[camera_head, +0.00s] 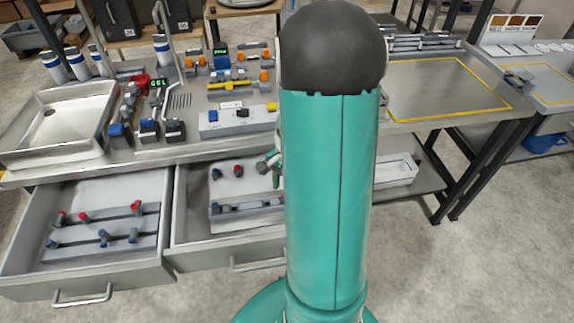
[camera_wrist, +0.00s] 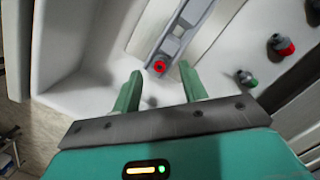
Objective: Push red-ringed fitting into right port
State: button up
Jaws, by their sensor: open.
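A fitting with a bright red ring (camera_wrist: 159,66) sits at the near end of a grey rail in the wrist view. My gripper (camera_wrist: 160,80) is open, its two green fingers apart on either side of this ring's line, the ring just beyond the fingertips. I cannot tell the height gap. A dark fitting with a red ring (camera_wrist: 282,46) and one with a green ring (camera_wrist: 246,78) stand on the white panel to the right. In the head view my gripper (camera_head: 271,166) is partly hidden by my arm, over the right drawer. I cannot tell which opening is the right port.
The right drawer (camera_head: 180,215) is open and holds a white panel with another red-ringed fitting (camera_head: 238,170). The left drawer (camera_head: 20,240) is open too, with red- and blue-ringed fittings on rails. The bench top above is crowded; a yellow-outlined area (camera_head: 440,85) at right is clear.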

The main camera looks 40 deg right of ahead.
notch_tip(320, 180, up, 11)
jog(key=d, duration=0.1)
jog(key=shift+w+d, duration=0.15)
jog(key=shift+d, duration=0.2)
jog(key=s+a+r+n+t, duration=0.1)
jog(key=a+r+n, duration=0.3)
jog(key=a, duration=0.4)
jog(key=s+a+r+n+t+h, duration=0.1)
jog(key=s+a+r+n+t, duration=0.1)
jog(key=a+r+n, duration=0.3)
jog(key=s+a+r+n+t, duration=0.2)
jog(key=a+r+n, duration=0.3)
jog(key=a, duration=0.7)
jog(key=shift+r+n+t+h, duration=0.2)
jog(key=shift+n+t+h, duration=0.25)
jog(key=shift+n, duration=0.45)
